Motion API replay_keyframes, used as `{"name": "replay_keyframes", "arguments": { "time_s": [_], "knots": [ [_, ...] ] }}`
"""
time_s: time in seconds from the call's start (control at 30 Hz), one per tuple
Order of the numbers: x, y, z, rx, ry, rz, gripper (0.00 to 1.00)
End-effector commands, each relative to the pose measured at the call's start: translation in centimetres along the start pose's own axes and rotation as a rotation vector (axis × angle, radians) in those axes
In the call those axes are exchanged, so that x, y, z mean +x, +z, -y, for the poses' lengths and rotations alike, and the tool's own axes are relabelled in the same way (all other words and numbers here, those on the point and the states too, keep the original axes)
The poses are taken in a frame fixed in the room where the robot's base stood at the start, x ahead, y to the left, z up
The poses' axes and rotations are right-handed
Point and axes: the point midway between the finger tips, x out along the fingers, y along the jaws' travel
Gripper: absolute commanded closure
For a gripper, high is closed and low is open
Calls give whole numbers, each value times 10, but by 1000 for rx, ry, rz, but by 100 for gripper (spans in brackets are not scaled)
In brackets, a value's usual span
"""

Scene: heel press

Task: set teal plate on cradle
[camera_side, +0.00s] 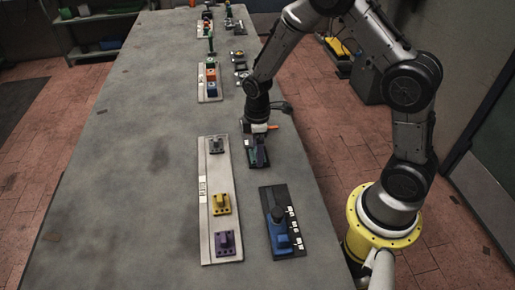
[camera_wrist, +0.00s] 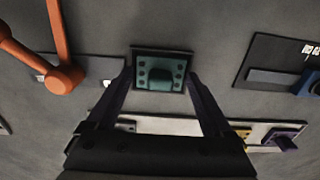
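The teal plate (camera_wrist: 160,74), with a raised block and several dark holes, shows in the wrist view on a dark square base (camera_wrist: 190,56). In the side view the teal plate (camera_side: 260,157) is small and partly hidden under my gripper. My gripper (camera_wrist: 158,84) is open, with one dark finger on each side of the plate and visible gaps between. It points down close above the plate in the side view. I cannot tell for certain which part is the cradle.
A pale board (camera_side: 207,178) carries a grey plate (camera_side: 216,145), a yellow plate (camera_side: 221,204) and a purple plate (camera_side: 225,243). An orange lever (camera_wrist: 62,76) stands beside my gripper. The table's left side is clear.

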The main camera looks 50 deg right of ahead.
Motion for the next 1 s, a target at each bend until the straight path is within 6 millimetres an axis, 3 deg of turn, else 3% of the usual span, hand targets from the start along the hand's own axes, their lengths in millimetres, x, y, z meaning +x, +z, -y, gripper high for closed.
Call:
{"name": "replay_keyframes", "arguments": {
  "time_s": [0.33,0.47,1.0],
  "knots": [
    [-1,0,0,0,0,0,0],
    [-13,-1,-1,0,3,-2,0],
    [-118,0,0,0,3,-2,0]
  ]
}}
